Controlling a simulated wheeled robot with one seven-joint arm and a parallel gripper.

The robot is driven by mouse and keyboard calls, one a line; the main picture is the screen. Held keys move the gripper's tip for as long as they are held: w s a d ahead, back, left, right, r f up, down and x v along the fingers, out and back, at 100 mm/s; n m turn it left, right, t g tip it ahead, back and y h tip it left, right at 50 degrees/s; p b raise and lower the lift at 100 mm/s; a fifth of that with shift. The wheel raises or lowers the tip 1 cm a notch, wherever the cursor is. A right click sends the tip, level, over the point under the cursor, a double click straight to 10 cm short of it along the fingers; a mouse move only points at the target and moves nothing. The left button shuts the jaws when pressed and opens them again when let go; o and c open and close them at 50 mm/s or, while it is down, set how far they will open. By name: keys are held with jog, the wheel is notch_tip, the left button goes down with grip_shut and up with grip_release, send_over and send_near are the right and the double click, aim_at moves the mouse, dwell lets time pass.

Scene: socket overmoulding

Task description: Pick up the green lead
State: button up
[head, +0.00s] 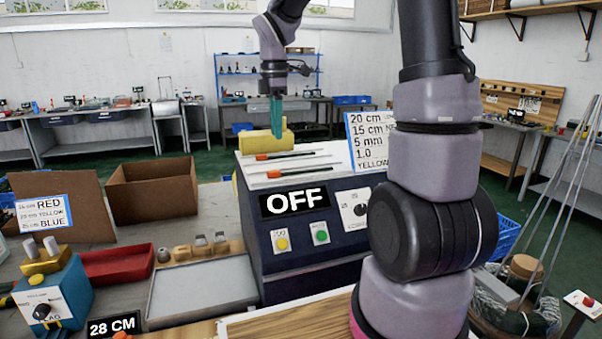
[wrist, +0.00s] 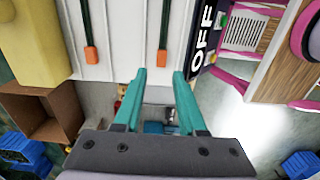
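Two thin leads with orange ends lie side by side on the white top of the machine (head: 290,172). In the wrist view the left lead (wrist: 90,52) and the right lead (wrist: 162,55) run away from the camera along white grooves. Their cables look dark, and I cannot tell for certain which is green. My gripper (head: 276,125) has teal fingers pointing down and hangs above the machine top, apart from the leads in the head view. In the wrist view my gripper (wrist: 161,75) has its fingers apart with nothing between them.
A yellow block (head: 266,138) stands at the back of the machine top. The machine's sign (head: 295,201) reads OFF. A label card (head: 367,140) stands to the right. A cardboard box (head: 152,190), a red tray (head: 117,264) and a grey tray (head: 202,287) lie left.

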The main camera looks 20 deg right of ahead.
send_over(278, 170)
notch_tip(278, 170, down, 5)
jog(key=shift+w+r, duration=0.1)
jog(key=f, duration=0.5)
jog(key=shift+s+a+f, duration=0.15)
jog(key=shift+s+f, duration=0.05)
jog(key=shift+f, duration=0.2)
grip_shut()
